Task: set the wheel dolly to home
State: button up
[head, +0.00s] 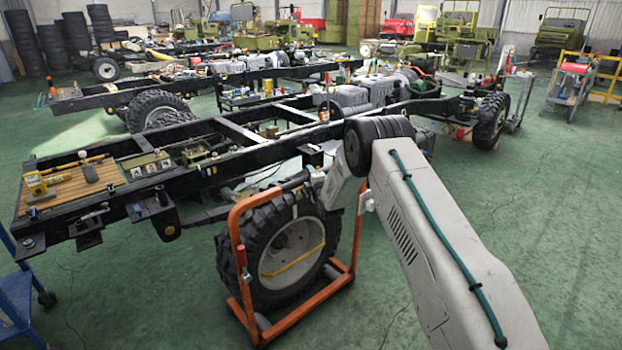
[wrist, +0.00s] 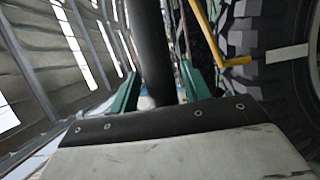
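The wheel dolly (head: 304,312) is an orange tube frame on the green floor, in the middle of the head view. It carries a large upright wheel (head: 283,240) with a black knobbly tyre, a pale hub and a yellow strap. The dolly stands close beside the near side of the black chassis frame. My gripper is hidden in the head view, where my arm bends down beside the wheel. In the wrist view my gripper (wrist: 160,85) shows two green fingers spread apart. A dark tube (wrist: 152,40) shows between them, with gaps on both sides. A yellow bent bar (wrist: 212,38) and tyre tread (wrist: 268,35) are at right.
The black chassis frame (head: 190,135) runs across behind the dolly, with a wooden board (head: 72,188) and small parts at its left end. A blue cart (head: 14,300) stands at the lower left. A red machine on a stand (head: 575,75) is at right. Green floor (head: 540,200) is clear at right.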

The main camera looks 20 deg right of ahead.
jog(key=shift+a, duration=0.2)
jog(key=shift+s, duration=0.15)
jog(key=s, duration=0.7)
jog(key=shift+s, duration=0.25)
jog(key=shift+f, duration=0.1)
